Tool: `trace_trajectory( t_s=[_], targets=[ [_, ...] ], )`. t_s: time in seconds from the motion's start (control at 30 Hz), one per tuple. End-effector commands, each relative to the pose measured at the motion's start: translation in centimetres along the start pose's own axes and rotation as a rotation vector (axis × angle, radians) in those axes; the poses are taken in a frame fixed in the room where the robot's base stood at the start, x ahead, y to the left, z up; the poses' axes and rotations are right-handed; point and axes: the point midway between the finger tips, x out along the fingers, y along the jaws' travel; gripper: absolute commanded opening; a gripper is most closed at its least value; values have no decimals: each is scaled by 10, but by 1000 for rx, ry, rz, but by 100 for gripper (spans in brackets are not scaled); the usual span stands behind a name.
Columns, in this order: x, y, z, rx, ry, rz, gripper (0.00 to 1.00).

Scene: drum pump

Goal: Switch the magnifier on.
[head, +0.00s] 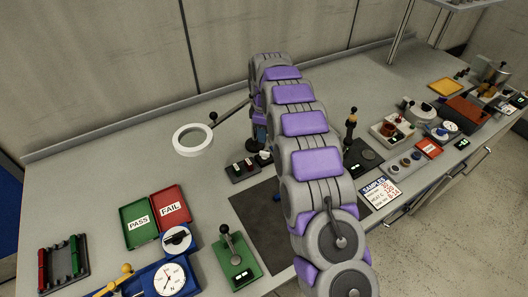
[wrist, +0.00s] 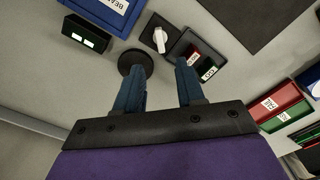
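The magnifier (head: 193,138) is a white ring on a dark jointed arm, left of my arm in the head view. Its ring does not show in the wrist view. In the wrist view my gripper (wrist: 158,85) is open, with its two blue fingers apart and nothing visible between them. Just beyond the fingertips are a white knob (wrist: 160,39) on a dark plate and a dark box with red and green labelled buttons (wrist: 198,62). A round black base (wrist: 135,62) lies by the left finger. I cannot tell which control belongs to the magnifier. My arm hides most of the gripper in the head view.
A dark box with green lights (wrist: 90,34) and a blue bin (wrist: 122,8) are near the gripper. The green PASS tray (head: 138,224) and red FAIL tray (head: 171,207) stand left. A dark mat (head: 255,218) lies in front. Bench left of the magnifier is clear.

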Motion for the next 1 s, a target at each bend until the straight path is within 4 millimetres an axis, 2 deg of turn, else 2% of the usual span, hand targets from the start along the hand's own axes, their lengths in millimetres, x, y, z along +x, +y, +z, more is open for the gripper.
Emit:
trace_trajectory(
  t_s=[0.03,0.2,0.43,0.63,0.93,1.0],
  targets=[
    [13,-1,0,-1,-1,-3,38],
    [47,-1,2,1,0,-6,38],
    [82,-1,1,-1,-1,-3,38],
    [94,0,1,0,0,0,38],
    [95,0,1,1,1,0,38],
    [95,0,1,1,1,0,32]
  ],
)
